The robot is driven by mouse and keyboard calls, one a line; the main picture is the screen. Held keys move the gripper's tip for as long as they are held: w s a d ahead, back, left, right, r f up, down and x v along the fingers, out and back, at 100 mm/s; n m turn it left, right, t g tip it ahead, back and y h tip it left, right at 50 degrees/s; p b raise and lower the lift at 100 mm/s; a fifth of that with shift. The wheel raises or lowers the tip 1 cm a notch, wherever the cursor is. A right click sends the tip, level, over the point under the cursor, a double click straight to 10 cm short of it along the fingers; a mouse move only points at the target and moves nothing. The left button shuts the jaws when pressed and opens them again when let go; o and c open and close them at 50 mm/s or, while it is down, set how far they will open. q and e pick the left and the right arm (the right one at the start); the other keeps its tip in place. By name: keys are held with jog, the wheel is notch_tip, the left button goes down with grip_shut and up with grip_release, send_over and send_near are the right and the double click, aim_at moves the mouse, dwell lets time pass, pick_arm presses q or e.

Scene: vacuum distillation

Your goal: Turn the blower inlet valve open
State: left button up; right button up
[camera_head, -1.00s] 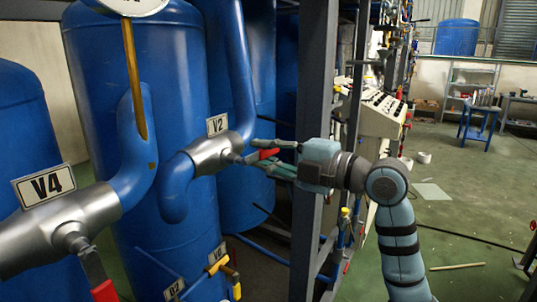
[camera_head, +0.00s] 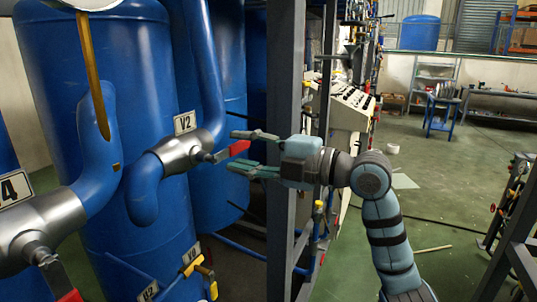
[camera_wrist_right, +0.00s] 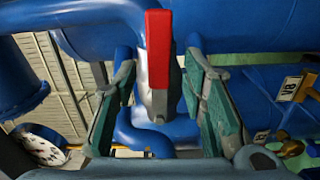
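The valve marked V2 is a silver body (camera_head: 178,152) on a blue pipe, with a red-ended lever (camera_head: 238,148) pointing right. My right gripper (camera_head: 234,152) is open around the lever, one finger above it and one below. In the right wrist view the red lever (camera_wrist_right: 159,50) stands between the two green-padded fingers (camera_wrist_right: 160,75), with a gap on each side. A second silver valve (camera_head: 45,225), with a partly cut-off label ending in 4, is at the lower left with a red-tipped lever (camera_head: 70,296). My left gripper is not in view.
A large blue tank (camera_head: 95,130) stands behind the valves. A grey steel post (camera_head: 285,90) rises just behind my right gripper. A control panel (camera_head: 350,105) is beyond it. Small yellow-handled valves (camera_head: 195,265) sit low down. The floor at right is mostly clear.

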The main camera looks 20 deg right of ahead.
jog(key=v, duration=0.9)
jog(key=shift+s, duration=0.3)
jog(key=shift+d, duration=0.2)
